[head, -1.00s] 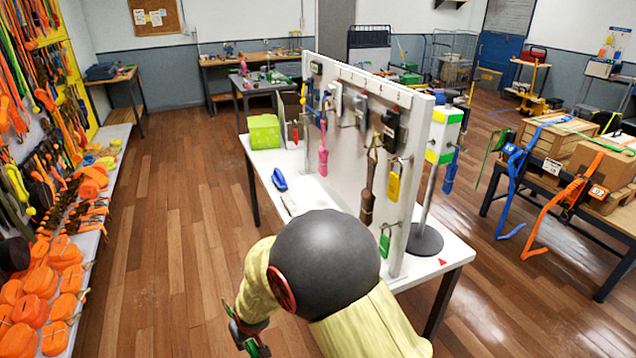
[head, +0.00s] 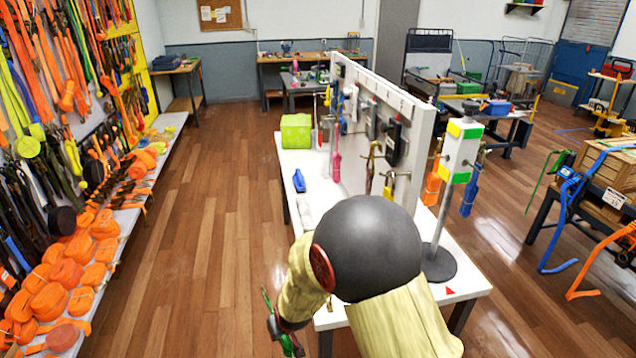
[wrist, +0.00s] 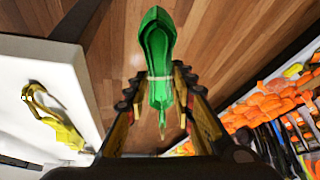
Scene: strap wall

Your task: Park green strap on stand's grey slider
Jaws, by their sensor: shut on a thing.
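My gripper (head: 280,325) is shut on the green strap (head: 290,345), low in front of the table in the head view. In the wrist view the strap (wrist: 157,45) is a folded bundle with a pale band, held between the fingers (wrist: 160,95) above the floor. The stand (head: 462,150) is a white post with green and yellow bands on a round black base (head: 436,263), right of the panel. An orange strap (head: 432,188) and a blue strap (head: 470,195) hang from its sides. I cannot make out a grey slider on it.
A white panel (head: 425,130) with hooks, padlocks and a pink strap (head: 337,155) stands on the white table (head: 300,160). A lime block (head: 296,131) and a blue tool (head: 299,181) lie left of it.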

